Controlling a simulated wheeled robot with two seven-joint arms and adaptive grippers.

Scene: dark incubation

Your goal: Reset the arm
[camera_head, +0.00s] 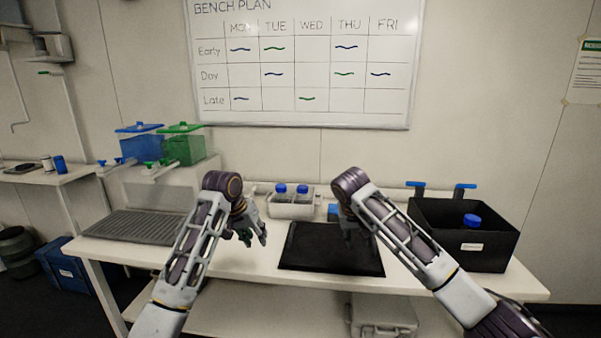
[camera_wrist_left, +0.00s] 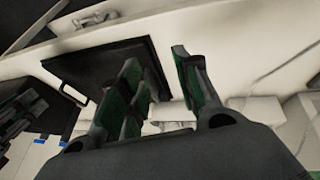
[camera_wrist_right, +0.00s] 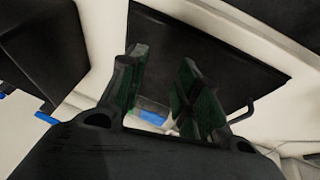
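My left gripper (camera_head: 252,236) hangs above the bench, left of the black mat (camera_head: 318,262). In the left wrist view its green-padded fingers (camera_wrist_left: 158,85) stand apart with nothing between them. My right gripper (camera_head: 352,232) is over the right part of the mat, partly hidden behind my right forearm. In the right wrist view its fingers (camera_wrist_right: 160,85) are also apart and empty.
A white tray with blue-capped bottles (camera_head: 291,190) stands behind the mat. A black bin (camera_head: 490,250) with a blue-capped bottle (camera_head: 471,221) is at right. A grey ribbed mat (camera_head: 135,227) and blue (camera_head: 140,149) and green (camera_head: 184,150) tanks are at left.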

